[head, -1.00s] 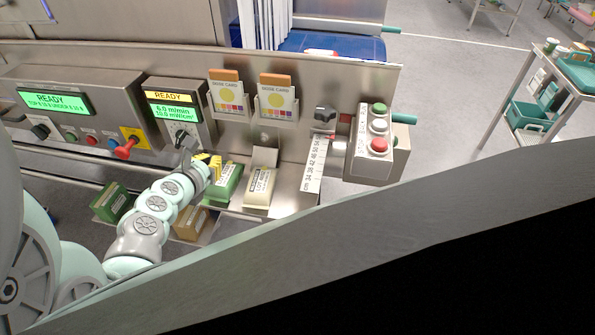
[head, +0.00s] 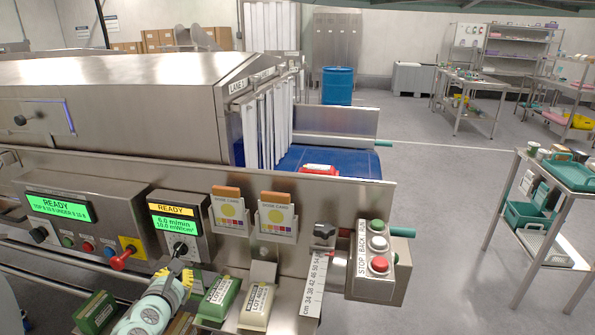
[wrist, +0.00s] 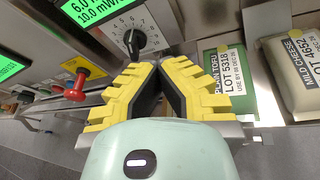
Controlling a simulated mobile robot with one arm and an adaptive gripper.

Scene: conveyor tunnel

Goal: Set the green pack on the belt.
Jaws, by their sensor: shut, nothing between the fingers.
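A green pack (head: 218,298) with a white label lies on the ledge under the control panel. In the wrist view this green pack (wrist: 224,80) reads plain tofu, lot number partly legible, and sits to the right of the fingers. My gripper (head: 187,278) is left of the pack, just below the dial. In the wrist view my gripper (wrist: 146,68) has its yellow fingers together and empty, apart from the pack. The blue belt (head: 345,160) comes out behind the panel, past white strip curtains. A second green pack (head: 95,312) shows at the lower left.
A cream pack (head: 256,306) lies right of the green pack. The dial (head: 180,249) and a red-handled switch (head: 121,259) stick out nearby. A steel wall (head: 340,192) stands before the belt. A red-topped item (head: 320,169) is at the belt's near edge.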

